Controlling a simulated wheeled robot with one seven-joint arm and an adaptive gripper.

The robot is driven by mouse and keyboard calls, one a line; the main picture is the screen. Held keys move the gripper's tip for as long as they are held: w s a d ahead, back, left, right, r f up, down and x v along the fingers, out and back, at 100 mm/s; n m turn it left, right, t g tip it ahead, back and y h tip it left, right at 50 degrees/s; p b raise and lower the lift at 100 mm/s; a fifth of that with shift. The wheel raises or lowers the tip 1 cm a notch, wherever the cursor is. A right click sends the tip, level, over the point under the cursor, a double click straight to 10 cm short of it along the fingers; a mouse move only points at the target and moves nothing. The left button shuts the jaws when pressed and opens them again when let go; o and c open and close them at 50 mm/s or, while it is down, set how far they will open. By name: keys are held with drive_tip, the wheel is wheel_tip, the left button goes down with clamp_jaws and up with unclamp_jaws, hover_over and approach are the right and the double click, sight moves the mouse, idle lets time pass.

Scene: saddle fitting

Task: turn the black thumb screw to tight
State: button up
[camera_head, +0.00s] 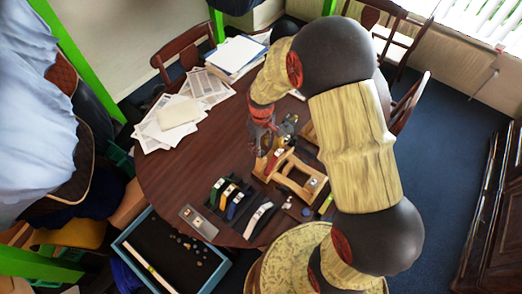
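My gripper (265,141) points down over the table, at the back left corner of a light wooden frame (303,191). Its fingers are small and dark here, and I cannot tell whether they are open or shut or touch anything. A small red part (272,161) shows just below the gripper on the frame's left side. I cannot make out the black thumb screw; it is too small to tell or hidden by the gripper and arm. A small pale metal piece (313,183) sits on the frame's right side.
The dark round table (165,180) holds a rack of coloured strips (230,197), a grey plate (199,223), a curved white-topped piece (257,220) and papers (180,115). A blue-rimmed tray (150,220) is at lower left. Chairs surround the table. The table's left side is clear.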

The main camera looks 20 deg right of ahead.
drive_tip(key=shift+f, duration=1.8)
drive_tip(key=shift+c, duration=0.4)
clamp_jaws()
